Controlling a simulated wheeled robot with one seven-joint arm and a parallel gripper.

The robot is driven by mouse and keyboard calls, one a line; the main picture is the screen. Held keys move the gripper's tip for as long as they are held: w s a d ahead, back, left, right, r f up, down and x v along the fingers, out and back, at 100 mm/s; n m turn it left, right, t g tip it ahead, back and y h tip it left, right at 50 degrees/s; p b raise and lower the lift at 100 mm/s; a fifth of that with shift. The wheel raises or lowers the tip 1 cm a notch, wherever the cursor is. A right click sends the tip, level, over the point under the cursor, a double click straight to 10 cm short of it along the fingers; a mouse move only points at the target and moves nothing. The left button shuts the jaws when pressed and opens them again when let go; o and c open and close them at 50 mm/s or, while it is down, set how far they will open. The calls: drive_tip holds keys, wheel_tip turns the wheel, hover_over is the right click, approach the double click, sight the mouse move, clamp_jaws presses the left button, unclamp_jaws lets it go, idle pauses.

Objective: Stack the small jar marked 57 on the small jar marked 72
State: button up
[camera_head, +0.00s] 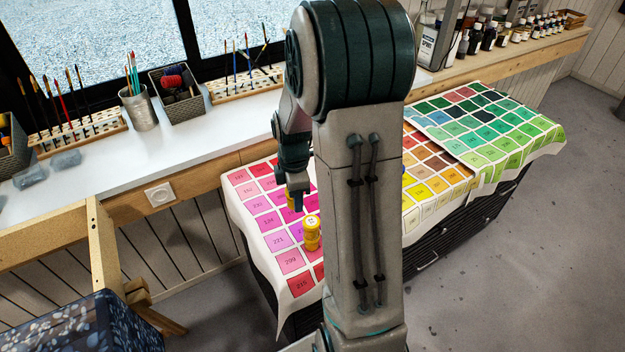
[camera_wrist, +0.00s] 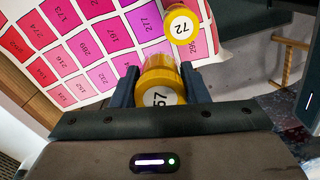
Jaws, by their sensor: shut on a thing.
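My gripper (camera_wrist: 160,72) is shut on the small yellow jar marked 57 (camera_wrist: 158,92), with one dark finger on each side. In the head view my gripper (camera_head: 298,192) is partly hidden by my arm, and a bit of the yellow jar 57 (camera_head: 291,202) shows at its fingers. The small yellow jar marked 72 (camera_wrist: 181,25) stands upright beyond the held jar, up and slightly right in the wrist view, its white label facing up. In the head view jar 72 (camera_head: 312,234) stands on the colour chart, nearer the camera than my gripper. The two jars are apart.
The pink colour chart (camera_head: 263,222) covers a dark drawer cabinet (camera_head: 440,245); yellow-brown and green charts lie to the right. A white shelf (camera_head: 190,145) with brushes and baskets runs behind. A wooden easel-like frame (camera_head: 105,240) stands left. Chart space around jar 72 looks clear.

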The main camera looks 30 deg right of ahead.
drive_tip(key=s+d+r+n+p, duration=0.2)
drive_tip(key=s+r+n, duration=0.2)
drive_tip(key=n, duration=0.2)
drive_tip(key=shift+w+d+f+b, duration=0.1)
drive_tip(key=shift+f+b, duration=1.15)
drive_tip(key=shift+f, duration=0.5)
drive_tip(key=shift+w+d+f+b, duration=0.1)
drive_tip(key=shift+f+b, duration=1.15)
drive_tip(key=shift+f, duration=0.45)
drive_tip(key=shift+f+b, duration=0.55)
drive_tip(key=shift+f, duration=0.1)
drive_tip(key=o, duration=1.1)
drive_tip(key=shift+r, duration=0.15)
wheel_tip(320, 180, up, 14)
drive_tip(key=shift+f, duration=0.15)
